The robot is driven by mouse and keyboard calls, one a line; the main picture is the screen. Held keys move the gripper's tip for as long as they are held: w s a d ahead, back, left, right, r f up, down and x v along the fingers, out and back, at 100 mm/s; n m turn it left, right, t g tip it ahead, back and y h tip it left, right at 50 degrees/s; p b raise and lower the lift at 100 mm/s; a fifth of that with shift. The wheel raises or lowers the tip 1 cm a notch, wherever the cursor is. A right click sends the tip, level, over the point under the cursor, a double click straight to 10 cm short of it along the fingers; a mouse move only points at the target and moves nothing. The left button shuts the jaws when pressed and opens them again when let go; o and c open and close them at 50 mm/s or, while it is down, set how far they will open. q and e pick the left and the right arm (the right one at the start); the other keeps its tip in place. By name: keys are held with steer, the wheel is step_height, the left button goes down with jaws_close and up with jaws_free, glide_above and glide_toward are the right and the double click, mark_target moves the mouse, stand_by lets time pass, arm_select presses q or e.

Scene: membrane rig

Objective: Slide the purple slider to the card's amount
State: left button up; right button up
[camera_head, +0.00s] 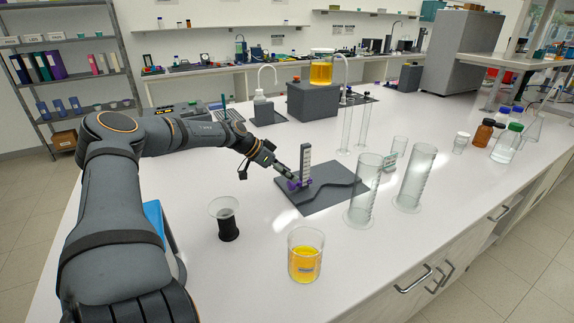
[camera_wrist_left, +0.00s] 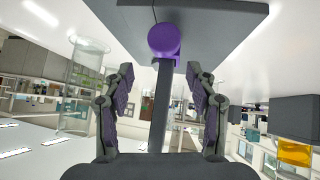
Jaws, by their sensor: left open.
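The purple slider (camera_head: 293,185) sits low at the upright scale post (camera_head: 306,158), which has dark marks on a pale face and stands on a dark grey base plate (camera_head: 325,196). In the left wrist view the slider's round purple knob (camera_wrist_left: 163,39) shows beyond the fingertips, near the base plate (camera_wrist_left: 225,18). My left gripper (camera_head: 284,174) is open with its fingers close beside the slider; I see no grip on it. In the left wrist view its two fingers (camera_wrist_left: 160,82) are spread, with the post (camera_wrist_left: 160,100) between them in the picture.
Two tall glass cylinders (camera_head: 414,180) stand right of the plate. A beaker of yellow liquid (camera_head: 305,257) and a dark-based cup (camera_head: 227,222) stand in front. A dark block (camera_head: 312,100) carries a yellow-filled vessel (camera_head: 321,70) behind. Bottles (camera_head: 483,133) stand at the right.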

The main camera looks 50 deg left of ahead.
arm_select(q)
step_height(320, 180, up, 5)
steer(key=shift+r, duration=0.15)
stand_by(0.5)
